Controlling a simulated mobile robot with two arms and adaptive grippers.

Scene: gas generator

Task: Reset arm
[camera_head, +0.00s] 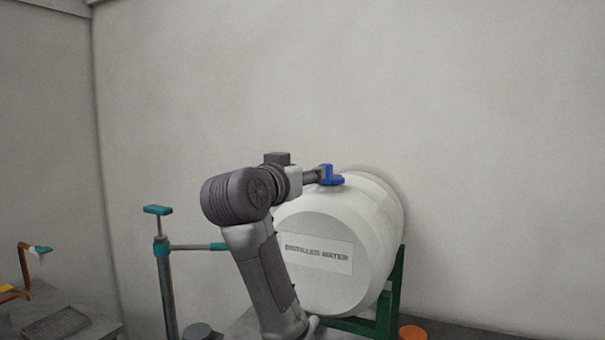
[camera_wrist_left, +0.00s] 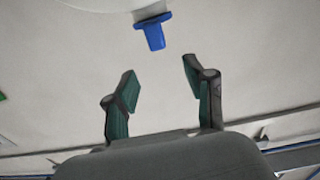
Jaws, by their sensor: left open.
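A white tank (camera_head: 325,240) labelled "Distilled Water" lies on its side. A blue cap or valve (camera_head: 331,178) sits on its top. My left arm rises in front of the tank, and its gripper (camera_head: 313,176) points right at the blue piece in the head view. The left wrist view shows the left gripper (camera_wrist_left: 161,82) open, with nothing between its dark green fingers. There the blue piece (camera_wrist_left: 154,32) lies beyond the fingertips, apart from them. My right gripper is in neither view.
A green stand (camera_head: 397,285) holds the tank. A teal-handled pump-like post (camera_head: 163,260) stands left of my arm. A grey tray (camera_head: 58,323) and an orange pipe (camera_head: 24,268) are at far left. An orange round object (camera_head: 412,332) is at the bottom right. The wall is bare.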

